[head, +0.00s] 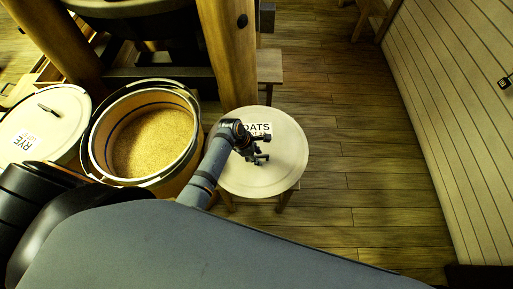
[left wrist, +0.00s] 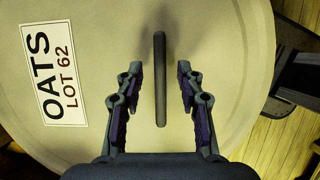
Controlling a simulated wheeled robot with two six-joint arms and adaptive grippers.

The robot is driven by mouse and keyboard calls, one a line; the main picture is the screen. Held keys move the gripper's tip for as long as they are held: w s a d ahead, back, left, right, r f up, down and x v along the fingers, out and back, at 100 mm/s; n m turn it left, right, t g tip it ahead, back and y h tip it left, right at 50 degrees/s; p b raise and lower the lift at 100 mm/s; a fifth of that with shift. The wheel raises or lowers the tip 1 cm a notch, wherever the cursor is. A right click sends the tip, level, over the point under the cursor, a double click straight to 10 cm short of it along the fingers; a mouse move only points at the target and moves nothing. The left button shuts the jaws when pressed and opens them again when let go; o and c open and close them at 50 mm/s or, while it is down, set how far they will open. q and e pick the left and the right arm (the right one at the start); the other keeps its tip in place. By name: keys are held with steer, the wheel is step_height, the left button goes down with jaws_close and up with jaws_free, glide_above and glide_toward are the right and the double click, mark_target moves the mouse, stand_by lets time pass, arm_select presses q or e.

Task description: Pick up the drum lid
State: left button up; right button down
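The drum lid (head: 262,180) is a round, pale disc lying flat on a small wooden stool, with a white OATS label. In the left wrist view the lid (left wrist: 75,145) fills most of the picture, its OATS LOT 62 label (left wrist: 53,74) at the left. A dark bar handle (left wrist: 160,100) stands on the lid. My left gripper (head: 264,149) is over the lid. In the left wrist view its fingers (left wrist: 160,72) are open, one on each side of the handle, with gaps on both sides. My right gripper is not in view.
An open drum (head: 94,150) of grain stands left of the stool. Left of it is another pale lid (head: 62,110) marked RYE. A thick wooden post (head: 228,55) rises behind the stool. The plank floor (head: 360,150) to the right is clear up to the panelled wall (head: 450,100).

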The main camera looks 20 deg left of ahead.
arm_select(q)
jaws_close()
steer(key=shift+r, duration=0.2)
stand_by(0.4)
steer(key=shift+w+r, duration=0.1)
steer(key=shift+r, duration=0.15)
step_height(320, 180, up, 17)
steer(key=p, duration=0.2)
steer(key=shift+r, duration=0.15)
